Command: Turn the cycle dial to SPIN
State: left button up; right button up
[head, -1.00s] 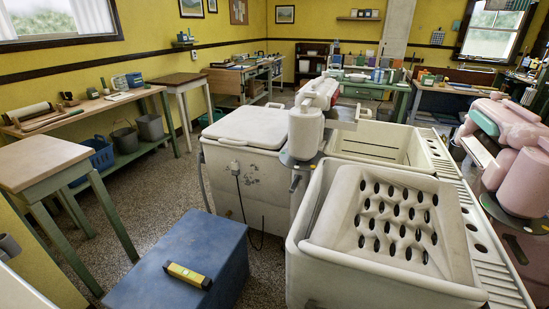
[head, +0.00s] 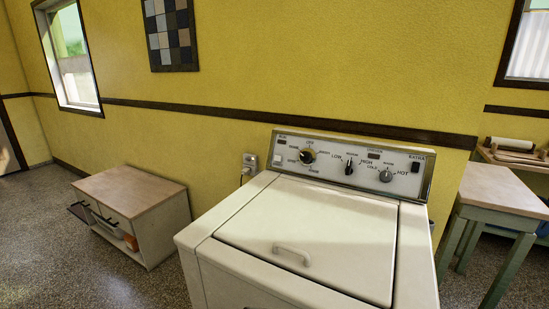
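A white top-loading washer (head: 300,240) stands at the centre right in the head view, its lid shut. Its control panel (head: 330,165) rises at the back against the wall. A dark middle knob (head: 348,168) and a grey right knob (head: 386,175) sit on the same panel, near the words LOW, HIGH, COLD and HOT. Neither of my grippers shows.
A low cabinet (head: 130,190) with a wooden top stands to the left, with a drawer or shelf partly out. A small table (head: 500,190) with grey-green legs stands close on the right. Speckled floor (head: 60,250) is open at the left.

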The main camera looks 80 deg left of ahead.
aim_at(307, 156)
jog(key=k+j+u, duration=0.15)
jog(key=u, duration=2.25)
